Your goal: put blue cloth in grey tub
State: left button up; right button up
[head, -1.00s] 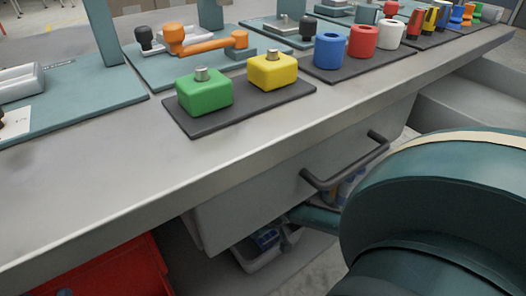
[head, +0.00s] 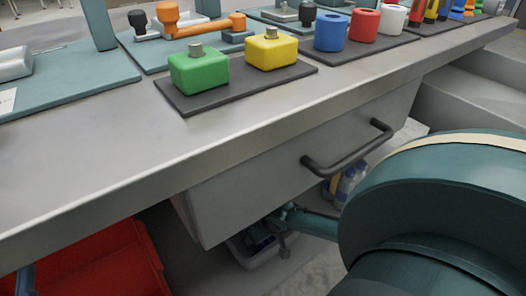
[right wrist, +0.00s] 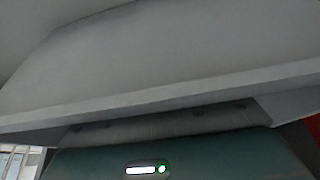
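A light grey tub (head: 246,258) stands on the floor below the bench drawer, partly hidden by the drawer and my right arm. Something dark blue (head: 258,238) shows in it; I cannot tell whether this is the blue cloth. My right gripper (head: 284,240) is low beside the drawer's underside, over or just in front of the tub. It is too small and dark to tell whether it is open or holds anything. My left gripper is not in view.
The grey drawer (head: 300,165) with its black handle (head: 348,150) hangs under the bench (head: 150,150), close above my right arm. A red crate (head: 105,265) is at the lower left. Bottles (head: 350,182) stand behind the arm. Coloured blocks and fixtures stand on the bench.

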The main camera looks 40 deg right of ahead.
jog(key=shift+o, duration=0.2)
jog(key=shift+r, duration=0.25)
jog(key=p+v, duration=0.4)
jog(key=v, duration=0.2)
jog(key=shift+r, duration=0.3)
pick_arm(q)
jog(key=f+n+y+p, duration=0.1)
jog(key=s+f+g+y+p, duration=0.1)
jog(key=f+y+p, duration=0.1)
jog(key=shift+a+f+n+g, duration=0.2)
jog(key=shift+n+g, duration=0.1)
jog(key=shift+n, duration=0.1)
pick_arm(e)
jog(key=v, duration=0.5)
jog(key=shift+s+r, duration=0.1)
jog(key=shift+s, duration=0.05)
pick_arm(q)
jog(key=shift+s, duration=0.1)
